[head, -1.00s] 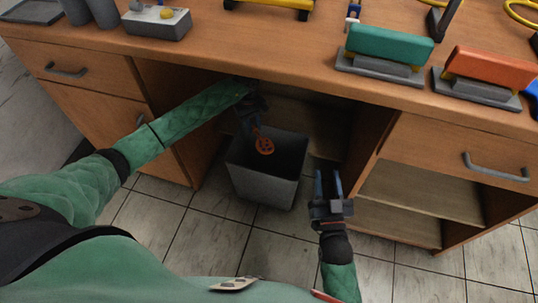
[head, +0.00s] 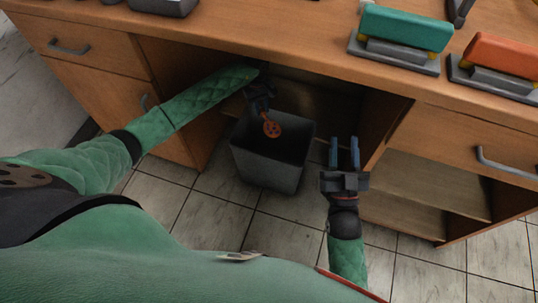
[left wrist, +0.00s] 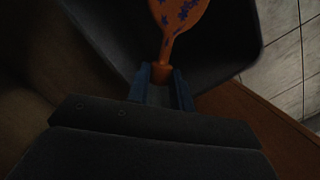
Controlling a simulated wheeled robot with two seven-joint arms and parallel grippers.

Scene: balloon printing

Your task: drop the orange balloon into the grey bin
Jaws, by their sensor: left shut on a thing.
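The orange balloon with dark purple marks (head: 271,129) hangs over the opening of the grey bin (head: 268,172) under the desk. My left gripper (head: 267,114) is shut on the balloon's neck, just above the bin. In the left wrist view the balloon (left wrist: 180,14) extends beyond the blue fingertips (left wrist: 162,75), with the dark inside of the bin (left wrist: 225,50) behind it. My right gripper (head: 344,150) is open and empty, to the right of the bin.
The wooden desk (head: 290,55) spans above the bin, with drawers on both sides. A green-topped block (head: 405,28) and an orange-topped block (head: 500,65) stand on it. Tiled floor (head: 225,218) lies clear in front of the bin.

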